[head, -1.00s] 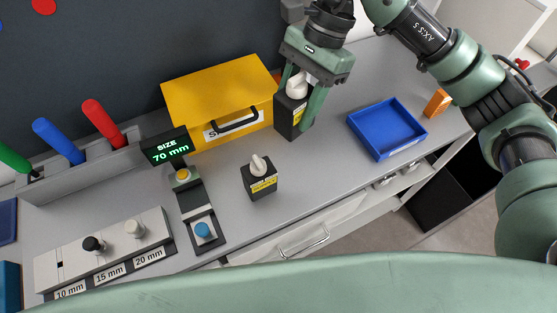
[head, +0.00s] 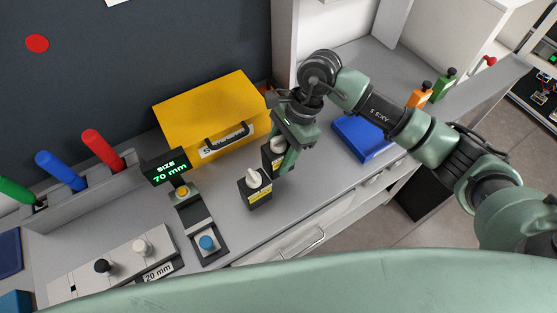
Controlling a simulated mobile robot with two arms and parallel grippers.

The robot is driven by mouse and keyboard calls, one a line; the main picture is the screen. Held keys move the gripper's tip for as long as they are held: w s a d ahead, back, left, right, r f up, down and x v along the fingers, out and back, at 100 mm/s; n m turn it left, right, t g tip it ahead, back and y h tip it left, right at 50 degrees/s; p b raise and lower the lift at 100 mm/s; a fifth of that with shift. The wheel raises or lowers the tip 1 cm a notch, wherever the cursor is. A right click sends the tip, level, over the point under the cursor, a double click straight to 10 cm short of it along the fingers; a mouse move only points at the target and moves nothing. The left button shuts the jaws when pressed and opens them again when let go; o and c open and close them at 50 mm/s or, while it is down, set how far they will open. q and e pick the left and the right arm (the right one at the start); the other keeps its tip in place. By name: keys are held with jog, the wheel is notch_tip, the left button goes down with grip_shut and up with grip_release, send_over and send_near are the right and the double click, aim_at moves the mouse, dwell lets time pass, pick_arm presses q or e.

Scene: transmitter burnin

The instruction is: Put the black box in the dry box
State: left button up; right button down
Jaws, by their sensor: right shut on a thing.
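My right gripper (head: 281,158) is shut on a black box (head: 269,161) with a white knob on top. One finger shows along the box's right side; the other is mostly hidden. A second black box (head: 259,193), with a white knob and a yellow label, stands upright just in front and to the left of the held one. I cannot tell whether the two touch, or whether the held box rests on the bench. A yellow case (head: 200,108) with a black handle and a partly hidden label beginning with S stands behind, its lid closed. My left gripper is not in view.
A blue tray (head: 352,143) is at right, partly behind my arm. Orange (head: 420,96) and green (head: 443,85) boxes stand beyond. Colored handles stand in a grey rack (head: 85,190).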

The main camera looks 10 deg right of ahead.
aim_at(278, 166)
jog(key=shift+f+p, duration=0.45)
jog(key=shift+f, duration=2.1)
jog(key=c, duration=1.1)
grip_release()
jog(key=shift+c, duration=0.2)
jog(key=o, duration=0.4)
jog(key=shift+r, duration=0.1)
